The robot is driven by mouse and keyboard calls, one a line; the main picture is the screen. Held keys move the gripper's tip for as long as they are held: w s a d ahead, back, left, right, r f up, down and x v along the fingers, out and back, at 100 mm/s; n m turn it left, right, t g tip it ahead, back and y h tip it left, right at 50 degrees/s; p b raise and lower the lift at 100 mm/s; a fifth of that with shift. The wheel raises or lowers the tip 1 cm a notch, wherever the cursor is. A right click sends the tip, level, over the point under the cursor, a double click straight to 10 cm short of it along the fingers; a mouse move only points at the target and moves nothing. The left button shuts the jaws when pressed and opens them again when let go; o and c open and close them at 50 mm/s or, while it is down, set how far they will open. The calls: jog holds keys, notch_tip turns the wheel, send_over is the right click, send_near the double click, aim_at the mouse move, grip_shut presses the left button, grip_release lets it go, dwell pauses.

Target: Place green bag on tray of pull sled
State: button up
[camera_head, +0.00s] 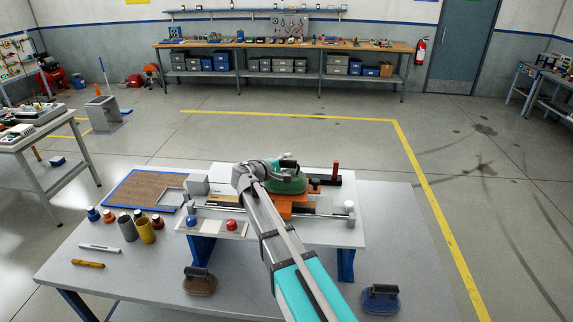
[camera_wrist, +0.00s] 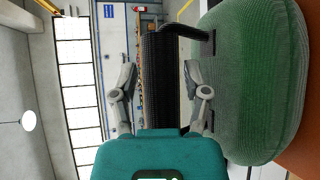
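The green bag (camera_head: 290,185) sits on the orange tray of the pull sled (camera_head: 283,209) on the raised white bench, apparently resting on it. In the wrist view the green bag (camera_wrist: 245,85) fills the right side, with a bit of orange tray (camera_wrist: 305,155) at the lower right corner. Its black ribbed handle (camera_wrist: 160,80) lies between the two fingers of my gripper (camera_wrist: 164,85). The fingers are spread, with gaps visible on both sides of the handle. In the head view my gripper (camera_head: 283,163) is at the top of the bag, and my arm hides part of the sled.
A brown bag (camera_head: 200,284) and a blue bag (camera_head: 380,298) lie on the lower table. Several cylinders stand at the left, near a silver pen (camera_head: 99,248). A brown board (camera_head: 145,190) lies left of the sled. A red-topped post (camera_head: 335,172) stands behind right.

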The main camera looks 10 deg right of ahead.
jog(key=shift+r, duration=0.1)
dwell(0.4)
jog(key=p+v, duration=0.2)
jog(key=v, duration=1)
jog(key=shift+p, duration=0.3)
